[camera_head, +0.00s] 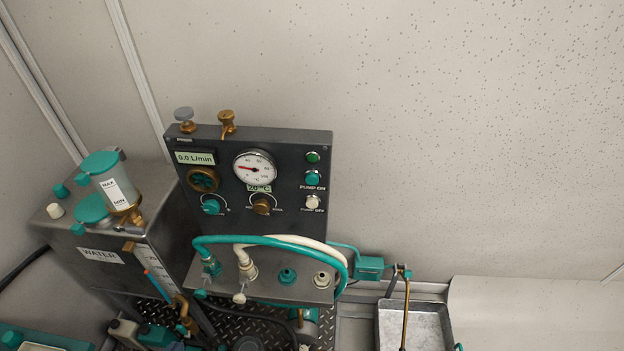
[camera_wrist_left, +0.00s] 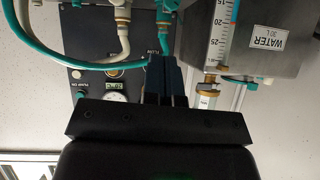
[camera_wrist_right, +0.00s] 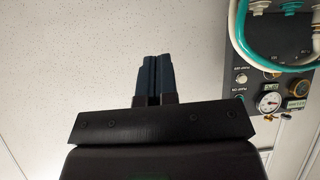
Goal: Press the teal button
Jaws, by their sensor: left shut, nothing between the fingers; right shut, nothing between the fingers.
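The teal button (camera_head: 312,177) sits on the right side of the dark control panel (camera_head: 285,145), above the PUMP ON label. A small green light or button is above it, and a white PUMP OFF button (camera_head: 312,202) is below it. In the right wrist view the teal button (camera_wrist_right: 240,98) is small, to the right of my right gripper (camera_wrist_right: 154,58). My right gripper is shut and empty, with bare wall behind it. My left gripper (camera_wrist_left: 165,60) is shut and empty; behind it are the panel's hoses and dials. Neither gripper shows clearly in the head view.
Teal (camera_head: 340,262) and white hoses arch in front of the panel's lower part. A steel water tank (camera_head: 85,255) with a clear MAX/MIN reservoir (camera_head: 118,190) stands to the left. A metal tray (camera_head: 425,325) is at the lower right. The wall right of the panel is bare.

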